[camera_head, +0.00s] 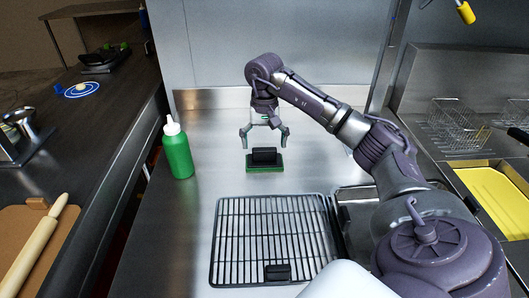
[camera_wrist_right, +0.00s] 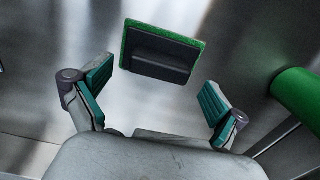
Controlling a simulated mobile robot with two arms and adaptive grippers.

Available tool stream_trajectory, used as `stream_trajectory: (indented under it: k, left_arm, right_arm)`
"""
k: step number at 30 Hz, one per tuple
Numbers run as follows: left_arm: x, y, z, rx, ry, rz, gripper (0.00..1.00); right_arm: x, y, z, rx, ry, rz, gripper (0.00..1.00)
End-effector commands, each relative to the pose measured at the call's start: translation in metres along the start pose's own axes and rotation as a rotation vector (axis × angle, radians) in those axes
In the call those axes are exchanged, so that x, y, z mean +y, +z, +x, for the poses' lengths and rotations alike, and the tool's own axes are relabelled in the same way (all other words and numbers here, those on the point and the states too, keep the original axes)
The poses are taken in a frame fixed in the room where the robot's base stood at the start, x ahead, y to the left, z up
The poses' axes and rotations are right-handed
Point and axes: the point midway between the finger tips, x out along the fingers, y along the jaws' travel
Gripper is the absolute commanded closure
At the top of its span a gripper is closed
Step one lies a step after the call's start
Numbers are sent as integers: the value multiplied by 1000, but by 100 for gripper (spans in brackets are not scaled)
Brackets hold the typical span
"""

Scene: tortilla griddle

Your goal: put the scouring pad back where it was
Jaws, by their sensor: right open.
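The scouring pad (camera_head: 265,166), green with a black block-shaped handle on top, lies flat on the steel counter behind the wire rack. My right gripper (camera_head: 265,136) is open and empty, pointing down, just above and behind the pad in the head view. In the right wrist view the pad (camera_wrist_right: 160,52) shows whole, ahead of the two open fingers (camera_wrist_right: 157,90) and apart from them. My left gripper is not in view.
A green squeeze bottle (camera_head: 179,155) stands left of the pad. A wire rack (camera_head: 245,240) with a black grip at its front lies in front. A rolling pin (camera_head: 35,250) is on the left counter. Fryer baskets (camera_head: 455,130) stand at right. The counter around the pad is clear.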

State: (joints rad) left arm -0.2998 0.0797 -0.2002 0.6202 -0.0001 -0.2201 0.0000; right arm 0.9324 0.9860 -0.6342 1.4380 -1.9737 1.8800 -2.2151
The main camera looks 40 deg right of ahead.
Motion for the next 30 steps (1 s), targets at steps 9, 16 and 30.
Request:
stream_trajectory:
  k: [9,16,30]
  left_arm:
    - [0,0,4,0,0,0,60]
    - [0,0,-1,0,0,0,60]
    - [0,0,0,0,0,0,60]
  right_arm:
    - [0,-1,-67,3,-1,2,3]
    - [0,0,-84,-1,1,1,3]
    - [0,0,-84,-1,1,1,3]
